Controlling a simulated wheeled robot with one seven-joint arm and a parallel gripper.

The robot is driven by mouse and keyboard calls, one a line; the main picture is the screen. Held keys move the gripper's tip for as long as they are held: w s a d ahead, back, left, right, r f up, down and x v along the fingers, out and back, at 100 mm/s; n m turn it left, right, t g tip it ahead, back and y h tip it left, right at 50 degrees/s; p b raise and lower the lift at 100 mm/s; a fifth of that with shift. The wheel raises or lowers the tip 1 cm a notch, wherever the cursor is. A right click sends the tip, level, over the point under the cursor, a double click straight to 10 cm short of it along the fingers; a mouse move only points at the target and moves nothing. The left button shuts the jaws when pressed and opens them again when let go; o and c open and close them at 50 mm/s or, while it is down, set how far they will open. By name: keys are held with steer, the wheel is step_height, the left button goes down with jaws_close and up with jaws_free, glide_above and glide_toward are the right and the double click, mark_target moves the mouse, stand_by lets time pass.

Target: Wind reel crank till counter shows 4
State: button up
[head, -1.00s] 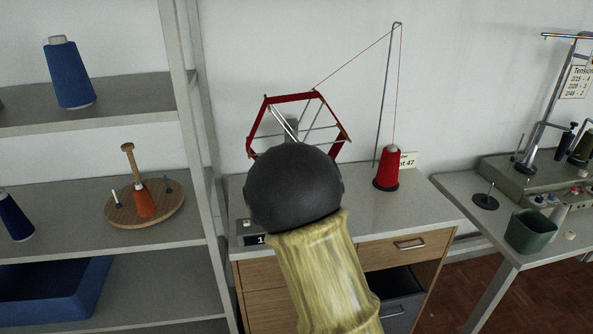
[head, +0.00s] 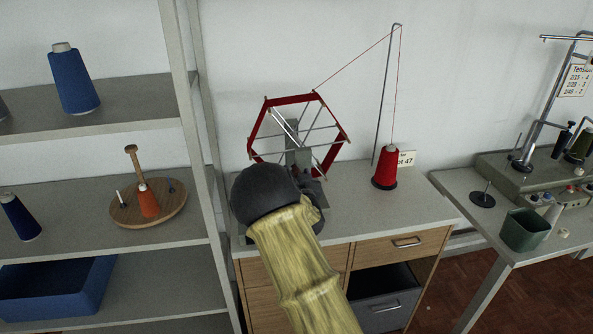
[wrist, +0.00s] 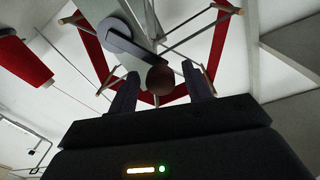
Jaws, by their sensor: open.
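The reel (head: 312,97), a red hexagonal frame with thin metal spokes, stands on a grey post (head: 298,150) on the cabinet top. In the wrist view the reel's red frame (wrist: 222,45) fills the upper part. The grey crank arm (wrist: 118,38) ends in a round brown knob (wrist: 160,79). My gripper (wrist: 161,84) is open, with the knob showing between its two fingertips; I cannot tell whether either finger touches it. In the head view my arm hides the crank knob and the counter, so its number is not readable.
A red yarn cone (head: 385,168) stands right of the reel, its thread running over a tall wire guide (head: 385,90) to the reel. A shelf unit (head: 180,90) is close on the left.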

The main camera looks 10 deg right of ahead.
steer(key=shift+w, duration=0.3)
jaws_close()
